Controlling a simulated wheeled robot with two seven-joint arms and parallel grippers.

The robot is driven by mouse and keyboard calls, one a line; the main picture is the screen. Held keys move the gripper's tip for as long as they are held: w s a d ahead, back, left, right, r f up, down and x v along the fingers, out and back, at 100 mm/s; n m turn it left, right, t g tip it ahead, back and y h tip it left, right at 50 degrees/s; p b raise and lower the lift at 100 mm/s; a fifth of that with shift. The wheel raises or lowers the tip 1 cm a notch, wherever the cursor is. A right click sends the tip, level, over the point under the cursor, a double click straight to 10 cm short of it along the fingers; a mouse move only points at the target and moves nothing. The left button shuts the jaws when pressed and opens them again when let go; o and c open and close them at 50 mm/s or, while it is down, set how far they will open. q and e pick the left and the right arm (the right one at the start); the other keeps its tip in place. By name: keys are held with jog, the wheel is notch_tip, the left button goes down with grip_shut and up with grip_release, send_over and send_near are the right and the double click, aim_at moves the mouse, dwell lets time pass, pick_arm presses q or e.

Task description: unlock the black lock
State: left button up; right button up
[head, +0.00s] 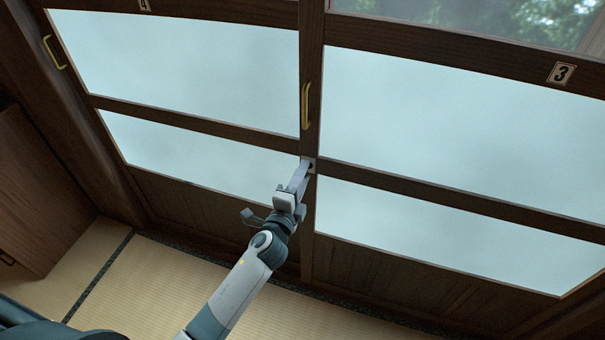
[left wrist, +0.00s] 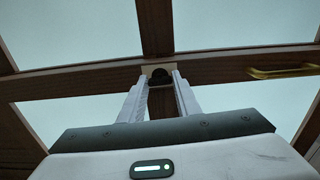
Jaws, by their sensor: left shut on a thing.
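The black lock (left wrist: 160,76) is a small dark round piece on a pale plate. It sits on the dark wooden upright where the two sliding panels meet, below a brass handle (head: 306,106). My left gripper (head: 306,166) reaches up to it from below. In the left wrist view its two fingers (left wrist: 161,80) stand on either side of the lock and are shut on it. In the head view the fingertips hide most of the lock, and only the plate's edge shows. My right gripper is in neither view.
The panels have frosted panes (head: 420,120) in dark wooden frames. A wooden cabinet (head: 40,190) stands at the left. The tatami floor (head: 150,285) below is clear.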

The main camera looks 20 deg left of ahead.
pick_arm(q)
jog(key=shift+m, duration=0.4)
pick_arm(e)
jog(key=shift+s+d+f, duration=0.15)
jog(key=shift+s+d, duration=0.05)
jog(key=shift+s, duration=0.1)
pick_arm(q)
jog(key=o, duration=1)
jog(key=shift+o, duration=0.2)
jog(key=shift+s, duration=0.1)
jog(key=s+b, duration=0.3)
jog(key=s, duration=1.4)
jog(key=shift+a, duration=0.25)
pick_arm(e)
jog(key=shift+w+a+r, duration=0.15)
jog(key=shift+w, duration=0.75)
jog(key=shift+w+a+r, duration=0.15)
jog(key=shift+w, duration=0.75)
pick_arm(q)
jog(key=shift+s, duration=0.15)
